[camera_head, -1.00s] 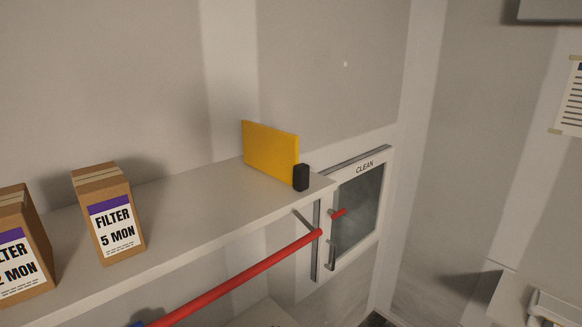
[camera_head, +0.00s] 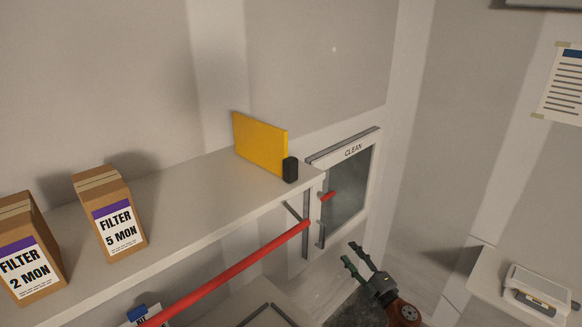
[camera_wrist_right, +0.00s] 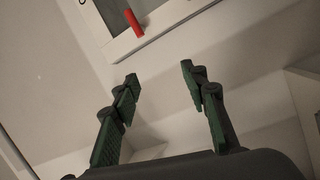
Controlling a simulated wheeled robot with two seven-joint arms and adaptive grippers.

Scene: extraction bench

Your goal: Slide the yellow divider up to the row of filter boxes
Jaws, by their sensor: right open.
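The yellow divider (camera_head: 260,143) stands upright on the white shelf (camera_head: 190,193), near its right end. A wide bare stretch of shelf lies between the 5 MON box and the divider. My right gripper (camera_head: 358,258) is open and empty, below and to the right of the shelf's end. Its green-padded fingers are spread in the right wrist view (camera_wrist_right: 160,85). My left gripper is not in view.
A red bar (camera_head: 235,270) runs along below the shelf's front edge. A hatch marked CLEAN (camera_head: 348,180), with a red-tipped handle (camera_head: 328,196), is on the wall beyond the shelf's right end. A white ledge (camera_head: 490,280) with a device is at the lower right.

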